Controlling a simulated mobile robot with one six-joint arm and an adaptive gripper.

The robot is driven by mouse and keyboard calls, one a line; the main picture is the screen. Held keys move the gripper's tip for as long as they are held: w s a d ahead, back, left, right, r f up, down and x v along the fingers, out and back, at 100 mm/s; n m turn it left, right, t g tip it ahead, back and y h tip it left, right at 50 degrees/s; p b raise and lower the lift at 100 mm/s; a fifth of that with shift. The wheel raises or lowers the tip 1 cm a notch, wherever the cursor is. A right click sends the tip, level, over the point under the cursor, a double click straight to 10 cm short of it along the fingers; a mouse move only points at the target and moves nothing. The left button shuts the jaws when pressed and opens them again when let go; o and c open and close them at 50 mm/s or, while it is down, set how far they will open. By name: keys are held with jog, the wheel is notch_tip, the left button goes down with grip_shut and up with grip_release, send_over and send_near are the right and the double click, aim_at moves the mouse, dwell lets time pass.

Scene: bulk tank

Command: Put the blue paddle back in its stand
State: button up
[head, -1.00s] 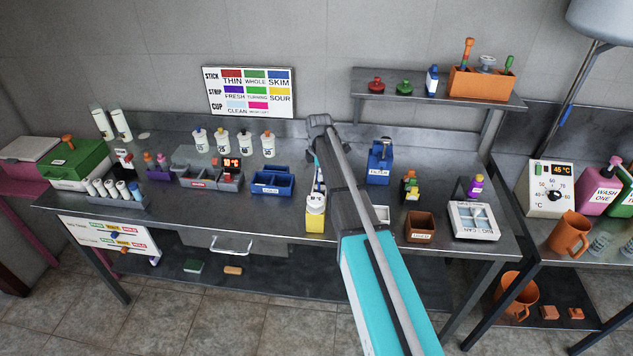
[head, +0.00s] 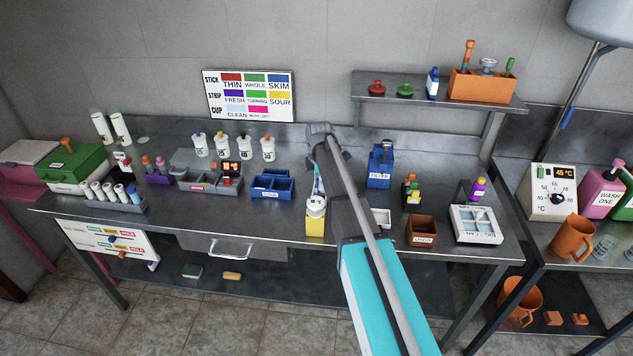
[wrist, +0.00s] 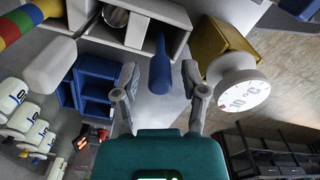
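A dark blue handle (wrist: 160,68), which may be the blue paddle, shows between my fingertips in the wrist view, in front of a white compartmented tray (wrist: 180,42). The rest of it is hidden, and I cannot tell its distance from the fingers. My gripper (wrist: 160,88) is open, with a clear gap on either side of the handle. In the head view my gripper (head: 322,130) is at the far end of my arm, above the bench. I cannot tell for sure which holder is the paddle's stand; an orange rack (head: 480,86) with several upright tools stands on the wall shelf.
A yellow block (head: 315,226) with a white dial thermometer (wrist: 238,90) stands close by. A blue divided bin (head: 271,190), a blue filter holder (head: 379,178) and a brown box (head: 421,232) are around it. Labelled white bottles (head: 245,147) line the back.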

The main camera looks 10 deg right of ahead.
jog(key=shift+r, duration=0.2)
dwell(0.3)
notch_tip(320, 180, up, 12)
jog(key=p, duration=1.2)
dwell(0.7)
jog(key=s+m, duration=1.9)
jog(key=s, duration=1)
jog(key=shift+s+a, duration=0.2)
jog(key=shift+a, duration=0.25)
